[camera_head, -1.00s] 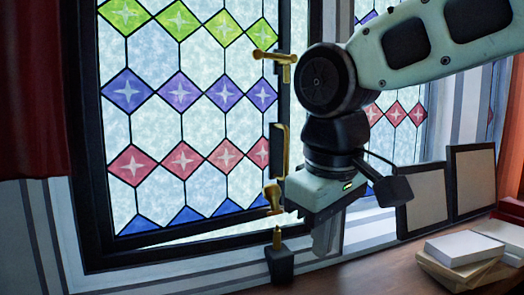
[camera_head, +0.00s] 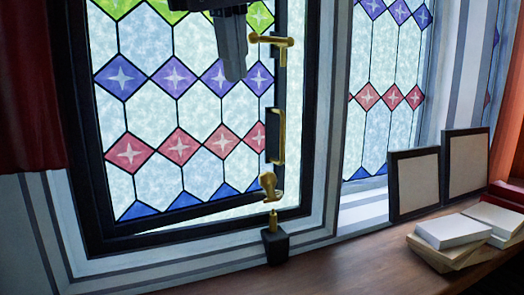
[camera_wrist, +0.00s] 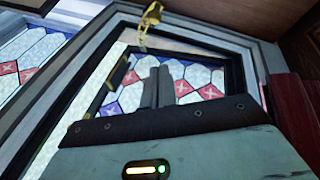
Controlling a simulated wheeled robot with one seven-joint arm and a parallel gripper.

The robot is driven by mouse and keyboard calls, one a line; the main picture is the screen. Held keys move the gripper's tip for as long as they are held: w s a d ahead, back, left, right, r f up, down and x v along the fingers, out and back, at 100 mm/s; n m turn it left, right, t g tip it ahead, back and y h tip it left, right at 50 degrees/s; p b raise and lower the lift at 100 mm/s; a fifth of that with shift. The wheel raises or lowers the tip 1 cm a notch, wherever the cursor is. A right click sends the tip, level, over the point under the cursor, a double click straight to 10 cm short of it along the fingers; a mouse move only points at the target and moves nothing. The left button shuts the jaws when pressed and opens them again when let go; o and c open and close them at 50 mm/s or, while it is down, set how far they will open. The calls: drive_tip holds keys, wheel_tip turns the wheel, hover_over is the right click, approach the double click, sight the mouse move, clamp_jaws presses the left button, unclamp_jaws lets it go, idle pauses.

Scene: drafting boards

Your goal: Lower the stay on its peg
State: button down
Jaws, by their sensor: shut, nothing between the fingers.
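The brass stay (camera_head: 268,185) is at the lower right corner of the leaded window, its curled end just above the brass peg (camera_head: 273,219). The peg stands upright on a black block (camera_head: 276,246) on the sill. A small gap seems to separate stay and peg. My gripper (camera_head: 235,74) is shut and empty, pointing down in front of the glass, above and left of the stay. In the wrist view my shut fingers (camera_wrist: 159,76) lie over the window, with a brass fitting (camera_wrist: 151,14) beyond them; I cannot tell which fitting.
A brass handle (camera_head: 271,40) sits high on the window's right edge, with a black and brass bar (camera_head: 275,136) below it. Two framed panels (camera_head: 414,181) lean at the right. Books (camera_head: 450,232) lie on the wooden desk (camera_head: 345,264). A red curtain (camera_head: 30,90) hangs left.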

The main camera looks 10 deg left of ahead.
drive_tip(key=shift+f, duration=0.1)
drive_tip(key=s+d+x, duration=0.1)
drive_tip(key=d+x, duration=0.1)
drive_tip(key=x, duration=1)
drive_tip(key=shift+d+f, duration=0.15)
drive_tip(key=shift+f, duration=0.55)
